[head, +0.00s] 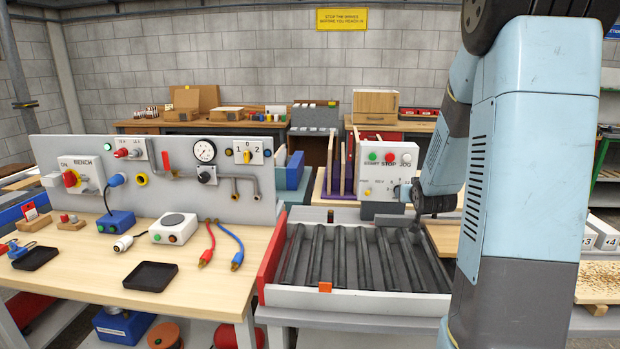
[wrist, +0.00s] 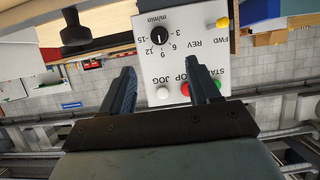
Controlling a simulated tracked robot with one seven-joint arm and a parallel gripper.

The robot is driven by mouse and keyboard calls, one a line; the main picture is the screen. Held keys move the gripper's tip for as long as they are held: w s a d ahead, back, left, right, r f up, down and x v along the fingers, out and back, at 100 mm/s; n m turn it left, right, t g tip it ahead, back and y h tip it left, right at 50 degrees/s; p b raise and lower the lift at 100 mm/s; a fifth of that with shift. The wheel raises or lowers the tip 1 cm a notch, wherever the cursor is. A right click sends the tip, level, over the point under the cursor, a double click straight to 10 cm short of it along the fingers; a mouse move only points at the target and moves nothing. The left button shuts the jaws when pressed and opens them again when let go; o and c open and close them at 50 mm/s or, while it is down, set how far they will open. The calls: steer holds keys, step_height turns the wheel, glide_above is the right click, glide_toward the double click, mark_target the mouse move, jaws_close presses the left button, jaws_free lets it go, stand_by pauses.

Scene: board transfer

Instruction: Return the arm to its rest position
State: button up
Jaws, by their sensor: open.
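My arm (head: 525,150) fills the right side of the head view and bends down behind itself toward the control box. My gripper (wrist: 161,80) is open, with nothing between its two dark fingers in the wrist view. In the head view its end is small and dark, near the right of the control box (head: 376,168). In the wrist view the control box (wrist: 178,62) appears upside down beyond the fingertips, with a speed dial, coloured buttons and a yellow lever (wrist: 221,22). One finger overlaps the button row. I cannot tell whether the gripper touches the box.
A bench with an upright electrical panel (head: 110,203) stands to the left. Upright boards in a rack (head: 337,170) stand behind the conveyor. A light wooden surface (head: 443,238) lies right of it.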

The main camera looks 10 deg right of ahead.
steer(key=s+a+r+n+g+y, duration=0.1)
steer(key=s+a+r+g, duration=0.1)
steer(key=s+a+r, duration=0.35)
steer(key=s+a+r+g+y, duration=0.1)
steer(key=s+a+r, duration=0.1)
steer(key=s+a, duration=0.55)
steer(key=s+a+r+n+g, duration=0.1)
steer(key=s+a+r+g, duration=0.2)
steer(key=s, duration=0.5)
steer(key=s+a+r+n+g+y, duration=0.1)
steer(key=s+a, duration=0.4)
steer(key=s, duration=0.7)
steer(key=shift+y, duration=0.3)
